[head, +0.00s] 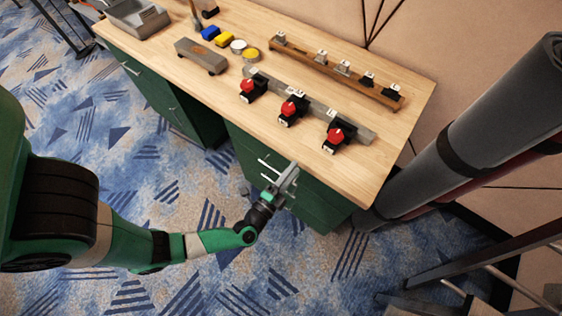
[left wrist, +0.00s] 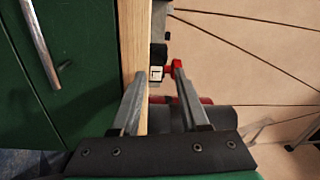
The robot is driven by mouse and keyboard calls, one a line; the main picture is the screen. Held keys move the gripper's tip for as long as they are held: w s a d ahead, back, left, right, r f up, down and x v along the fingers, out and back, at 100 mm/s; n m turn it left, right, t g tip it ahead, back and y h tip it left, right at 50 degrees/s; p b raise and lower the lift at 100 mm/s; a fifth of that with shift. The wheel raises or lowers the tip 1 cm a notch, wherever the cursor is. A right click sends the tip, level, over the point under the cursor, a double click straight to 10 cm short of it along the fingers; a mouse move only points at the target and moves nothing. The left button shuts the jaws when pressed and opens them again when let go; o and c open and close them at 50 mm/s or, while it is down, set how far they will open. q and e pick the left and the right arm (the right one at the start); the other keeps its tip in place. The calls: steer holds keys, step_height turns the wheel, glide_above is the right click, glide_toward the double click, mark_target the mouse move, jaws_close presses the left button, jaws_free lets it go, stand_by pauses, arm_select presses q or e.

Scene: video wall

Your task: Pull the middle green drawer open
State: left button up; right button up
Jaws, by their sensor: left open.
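The right green drawer pedestal (head: 243,147) stands under the wooden benchtop, its drawers looking shut. Pale bar handles (head: 268,166) show on its front, partly hidden by my left gripper (head: 287,180). I cannot tell for sure which handle is the middle drawer's. My left gripper is open and empty, close to the drawer front just below the benchtop edge. In the left wrist view its two fingers (left wrist: 160,72) are apart with nothing between them. A green front with a metal handle (left wrist: 41,45) lies left of the fingers there. My right gripper is not in view.
The wooden benchtop (head: 330,165) bears red-knobbed devices (head: 291,107) near its front and a rail of small pieces (head: 340,68) behind. A left green cabinet (head: 150,88) stands beyond a knee gap. Large grey rolls (head: 490,110) lean at the right. The carpet in front is clear.

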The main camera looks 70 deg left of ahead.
arm_select(q)
steer(key=s+f+m+g+h+b, duration=0.1)
steer(key=s+f+b, duration=0.3)
steer(key=f, duration=0.4)
steer(key=s+a+f+g+b, duration=0.1)
steer(key=s+f+b, duration=0.25)
steer(key=f, duration=0.45)
steer(key=s+f+m+g+h+b, duration=0.1)
steer(key=s+f+b, duration=0.2)
steer(key=s+f, duration=0.35)
steer(key=b+x, duration=0.2)
steer(key=x, duration=0.2)
steer(key=b+x, duration=0.3)
steer(key=x, duration=0.2)
steer(key=d+b+x, duration=0.1)
steer(key=b+x, duration=0.1)
steer(key=x, duration=0.2)
steer(key=shift+w+a+f+b, duration=0.2)
steer(key=shift+w+f+b, duration=0.1)
steer(key=shift+w+f, duration=0.1)
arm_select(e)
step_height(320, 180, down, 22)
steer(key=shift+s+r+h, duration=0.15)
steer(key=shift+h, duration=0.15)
arm_select(q)
jaws_close()
